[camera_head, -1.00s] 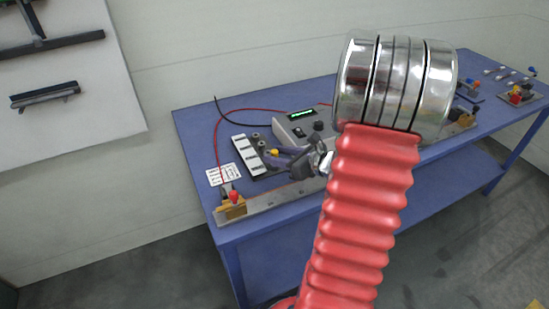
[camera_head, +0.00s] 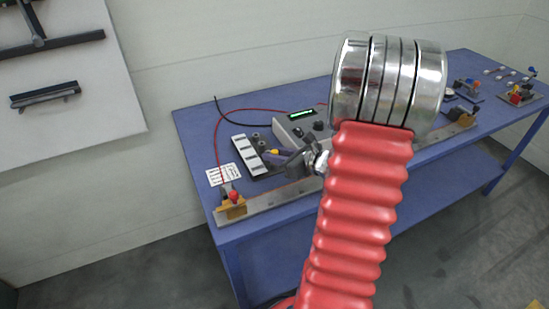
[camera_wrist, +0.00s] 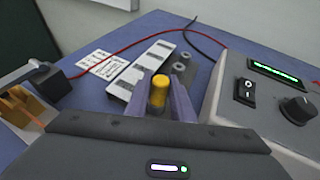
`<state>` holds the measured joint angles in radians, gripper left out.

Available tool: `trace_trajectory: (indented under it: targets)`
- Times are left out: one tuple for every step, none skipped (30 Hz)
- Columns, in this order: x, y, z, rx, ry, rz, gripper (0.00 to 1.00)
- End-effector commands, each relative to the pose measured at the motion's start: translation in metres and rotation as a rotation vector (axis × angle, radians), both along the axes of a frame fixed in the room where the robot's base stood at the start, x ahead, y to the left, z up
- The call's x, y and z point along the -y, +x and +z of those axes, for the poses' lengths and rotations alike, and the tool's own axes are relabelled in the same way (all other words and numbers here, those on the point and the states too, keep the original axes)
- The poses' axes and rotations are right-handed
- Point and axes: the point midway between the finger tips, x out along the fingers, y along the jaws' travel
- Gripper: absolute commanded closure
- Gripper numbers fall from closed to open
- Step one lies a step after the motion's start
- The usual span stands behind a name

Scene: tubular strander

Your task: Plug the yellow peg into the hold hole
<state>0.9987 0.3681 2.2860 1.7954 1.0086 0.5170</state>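The yellow peg (camera_wrist: 159,92) stands between the two purple fingers of my gripper (camera_wrist: 158,104) in the wrist view. The fingers lie against both sides of it, so my gripper looks shut on it. The peg's lower end is hidden, so I cannot tell whether it sits in a hole. In the head view the peg's yellow top (camera_head: 273,152) shows at my gripper (camera_head: 277,156). Beyond the peg, two grey round sockets (camera_wrist: 180,68) stand in line beside a strip with white labels (camera_wrist: 144,66). I cannot read which one is the hold hole.
A grey control box (camera_wrist: 262,95) with a lit display, a switch and a knob stands close on the right. A red-knobbed clamp (camera_head: 234,203) sits on a metal rail along the blue table's (camera_head: 195,125) front. Red and black cables curve behind the strip.

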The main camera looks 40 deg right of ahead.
Motion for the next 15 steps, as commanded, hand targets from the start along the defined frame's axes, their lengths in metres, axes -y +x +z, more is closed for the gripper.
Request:
trace_trajectory:
  targets:
    - [0.0, 0.0, 0.0, 0.0, 0.0, 0.0, 0.83]
    - [0.0, 0.0, 0.0, 0.0, 0.0, 0.0, 0.85]
    - [0.0, 0.0, 0.0, 0.0, 0.0, 0.0, 0.88]
    - [0.0, 0.0, 0.0001, 0.0, 0.0, 0.0, 0.9]
    - [0.0, 0.0, 0.0001, 0.0, 0.0, 0.0, 0.92]
    - [0.0, 0.0, 0.0001, 0.0, 0.0, 0.0, 0.95]
    - [0.0, 0.0, 0.0001, 0.0, 0.0, 0.0, 0.97]
    - [0.0, 0.0, 0.0001, 0.0, 0.0, 0.0, 0.99]
    - [-0.0001, 0.0, 0.0001, 0.0, 0.0, 0.0, 1.0]
    - [-0.0001, 0.0001, 0.0001, 0.0, 0.0, 0.0, 1.0]
    - [-0.0001, 0.0001, 0.0001, 0.0, 0.0, 0.0, 1.0]
    - [-0.0001, 0.0002, 0.0001, 0.0, 0.0, 0.0, 1.0]
    - [-0.0001, 0.0002, 0.0001, 0.0, 0.0, 0.0, 1.0]
    - [-0.0001, 0.0002, 0.0001, 0.0, 0.0, 0.0, 1.0]
    - [-0.0001, 0.0002, 0.0001, 0.0, 0.0, 0.0, 1.0]
